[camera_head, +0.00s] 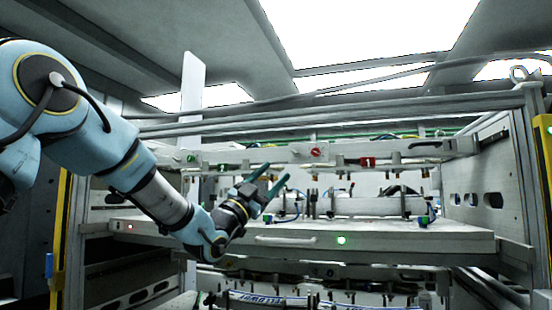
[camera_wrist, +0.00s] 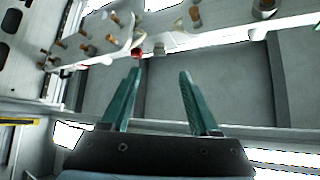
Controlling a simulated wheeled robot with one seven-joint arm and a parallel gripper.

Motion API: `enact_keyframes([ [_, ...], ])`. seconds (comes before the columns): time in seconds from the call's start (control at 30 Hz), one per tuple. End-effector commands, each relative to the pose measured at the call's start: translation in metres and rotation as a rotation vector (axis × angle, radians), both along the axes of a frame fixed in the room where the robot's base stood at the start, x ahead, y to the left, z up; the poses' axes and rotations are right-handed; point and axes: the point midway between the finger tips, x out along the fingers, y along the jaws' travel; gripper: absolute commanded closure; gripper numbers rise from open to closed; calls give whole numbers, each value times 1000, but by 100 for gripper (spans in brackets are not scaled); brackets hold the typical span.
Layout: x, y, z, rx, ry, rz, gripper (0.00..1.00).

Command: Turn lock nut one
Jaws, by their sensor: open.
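My gripper (camera_head: 272,177) is in front of the grey magazine rack, above its middle shelf. Its two green fingers point up and to the right and are apart, with nothing between them; they also show open in the wrist view (camera_wrist: 160,72). On the upper crossbar sit a red round fitting (camera_head: 316,152), a red block-like fitting (camera_head: 367,161) and a green fitting (camera_head: 192,158). A small red fitting (camera_wrist: 137,52) shows in the wrist view just beyond the left fingertip, apart from it. I cannot tell which fitting is lock nut one.
The middle shelf (camera_head: 390,238) has a handle and a green light (camera_head: 341,240) on its front. Hoses and clamps crowd the space above it. A bracket with several copper-coloured pins (camera_wrist: 92,40) is at the upper left of the wrist view. A yellow post (camera_head: 545,190) stands at right.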

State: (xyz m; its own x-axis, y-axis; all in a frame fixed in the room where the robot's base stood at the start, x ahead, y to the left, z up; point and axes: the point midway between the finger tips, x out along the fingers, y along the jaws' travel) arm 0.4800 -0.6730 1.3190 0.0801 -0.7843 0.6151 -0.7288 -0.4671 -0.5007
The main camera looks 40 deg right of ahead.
Motion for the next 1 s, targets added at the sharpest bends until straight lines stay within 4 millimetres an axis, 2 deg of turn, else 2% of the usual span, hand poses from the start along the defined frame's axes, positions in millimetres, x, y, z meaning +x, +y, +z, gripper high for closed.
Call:
enact_keyframes([
  [0.3,6,-44,39,-1,4,2,38],
  [0.5,9,-67,55,2,3,2,38],
  [0.7,10,-78,61,3,4,2,38],
  [0.97,10,-79,61,3,3,3,38],
  [1.0,10,-78,61,3,3,3,40],
])
